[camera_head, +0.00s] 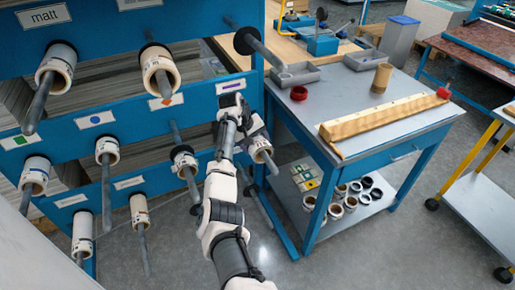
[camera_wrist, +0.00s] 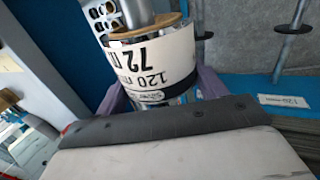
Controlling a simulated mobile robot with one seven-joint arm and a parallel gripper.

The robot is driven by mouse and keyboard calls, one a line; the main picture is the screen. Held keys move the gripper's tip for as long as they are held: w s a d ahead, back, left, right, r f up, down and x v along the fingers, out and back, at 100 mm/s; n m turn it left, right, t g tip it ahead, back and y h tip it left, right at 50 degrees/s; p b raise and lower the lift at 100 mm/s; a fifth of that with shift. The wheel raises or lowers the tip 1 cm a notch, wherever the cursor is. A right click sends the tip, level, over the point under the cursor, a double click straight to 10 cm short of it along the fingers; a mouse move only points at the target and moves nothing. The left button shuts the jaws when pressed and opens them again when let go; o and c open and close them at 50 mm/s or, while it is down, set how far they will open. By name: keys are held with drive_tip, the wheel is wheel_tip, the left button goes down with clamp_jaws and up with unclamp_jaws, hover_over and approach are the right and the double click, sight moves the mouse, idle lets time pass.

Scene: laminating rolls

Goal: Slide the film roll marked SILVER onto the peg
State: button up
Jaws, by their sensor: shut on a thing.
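The held film roll (camera_head: 260,151) is white with a brown core. In the wrist view it (camera_wrist: 152,62) carries upside-down print, "120 mm" and "72 m", and a small dark tag that seems to read silver. My gripper (camera_head: 252,131) is shut on it, with purple fingers at both sides of the roll in the wrist view. A grey peg (camera_wrist: 138,12) shows in the roll's core and sticks out beyond its near end, so the roll appears to be around the peg. How far along the peg it sits is hard to tell. The roll's far end is hidden.
The blue rack (camera_head: 150,125) at left has several pegs with rolls, close beside my arm. A bare peg (camera_head: 262,48) juts out at upper right. The workbench (camera_head: 385,130) bears a wooden bar (camera_head: 385,116), a red ring (camera_head: 299,93) and trays. Rolls lie on its lower shelf.

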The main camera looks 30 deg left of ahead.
idle(0.4)
drive_tip(key=o, duration=1.3)
drive_tip(key=b+v, duration=0.2)
drive_tip(key=v, duration=1.2)
drive_tip(key=shift+f, duration=0.1)
